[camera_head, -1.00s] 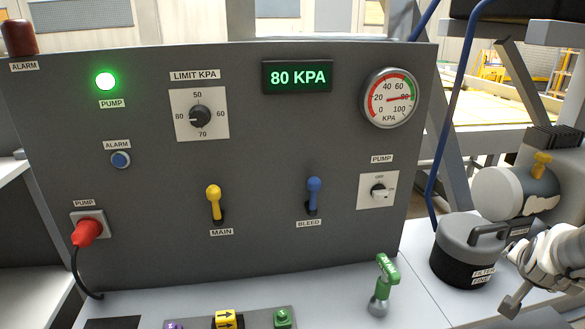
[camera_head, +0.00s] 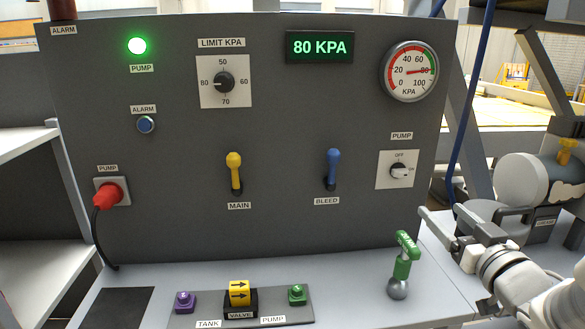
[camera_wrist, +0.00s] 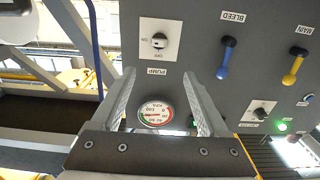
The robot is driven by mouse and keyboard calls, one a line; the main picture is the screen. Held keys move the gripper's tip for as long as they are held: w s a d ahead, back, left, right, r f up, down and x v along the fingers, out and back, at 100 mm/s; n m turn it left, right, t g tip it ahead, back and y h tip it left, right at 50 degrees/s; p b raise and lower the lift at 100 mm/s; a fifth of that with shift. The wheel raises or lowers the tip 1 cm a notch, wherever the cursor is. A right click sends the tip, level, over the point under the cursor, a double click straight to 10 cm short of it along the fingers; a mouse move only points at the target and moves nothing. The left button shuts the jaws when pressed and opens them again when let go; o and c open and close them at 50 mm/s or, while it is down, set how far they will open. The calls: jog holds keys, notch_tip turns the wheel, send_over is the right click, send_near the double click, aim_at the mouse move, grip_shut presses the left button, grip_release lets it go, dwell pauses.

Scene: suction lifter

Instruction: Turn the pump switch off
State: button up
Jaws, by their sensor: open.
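The pump switch (camera_head: 398,171) is a small round dark knob with a white pointer bar on a white plate at the panel's right, below the gauge. Its plate reads OFF at the top, and the bar points right, toward the ON side. It also shows in the wrist view (camera_wrist: 159,42), beyond my fingertips. My gripper (camera_head: 446,236) is open and empty, below and right of the switch and apart from it. In the wrist view my gripper (camera_wrist: 154,77) has its two fingers spread.
The green pump lamp (camera_head: 137,46) is lit, and the display (camera_head: 320,47) reads 80 KPA. A green-handled lever (camera_head: 403,262) stands on the bench close left of my gripper. The blue bleed lever (camera_head: 332,168) is left of the switch. A blue hose (camera_head: 471,105) hangs at right.

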jog(key=p, duration=0.7)
send_near(403, 174)
jog(key=w, duration=0.8)
jog(key=shift+w+a, duration=0.15)
jog(key=shift+w, duration=0.25)
grip_shut()
